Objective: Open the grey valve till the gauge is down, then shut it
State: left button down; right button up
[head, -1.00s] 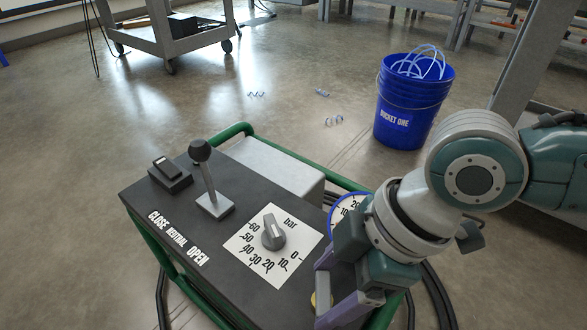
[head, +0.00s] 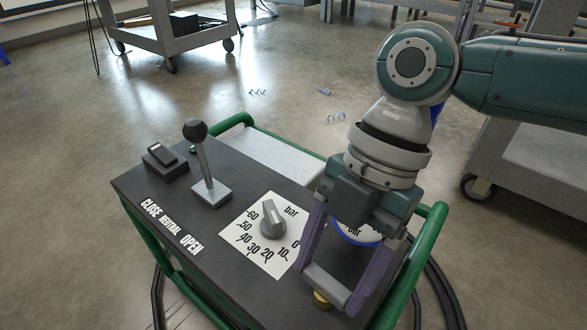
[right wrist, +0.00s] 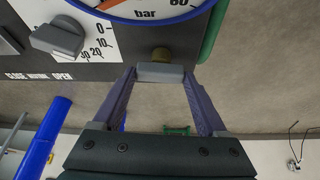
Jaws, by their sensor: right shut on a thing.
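The grey valve's bar-shaped handle (head: 326,282) is at the front right of the black cart top, above a brass fitting (head: 321,300). My right gripper (head: 330,287) is shut on this handle, one finger at each end. The right wrist view also shows the grey handle (right wrist: 160,73) between the fingertips, with the brass fitting (right wrist: 161,54) beyond. The blue-rimmed gauge (head: 358,238) is mostly hidden behind my right gripper in the head view. In the right wrist view only the gauge's lower part (right wrist: 145,13) shows, with a red-orange mark or needle at lower left. My left gripper is out of view.
A grey knob (head: 272,220) on a white bar scale sits left of the gripper. A black-ball lever (head: 203,160) stands farther left, beside a black switch box (head: 165,157). Green tube rails (head: 428,235) edge the cart. A blue bucket (head: 438,112) is mostly hidden behind my arm.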

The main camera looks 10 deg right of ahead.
jog(key=shift+n, duration=0.6)
jog(key=o, duration=1.3)
jog(key=p+v, duration=0.4)
jog(key=v, duration=0.6)
jog(key=shift+a, duration=0.15)
jog(key=shift+w, duration=0.1)
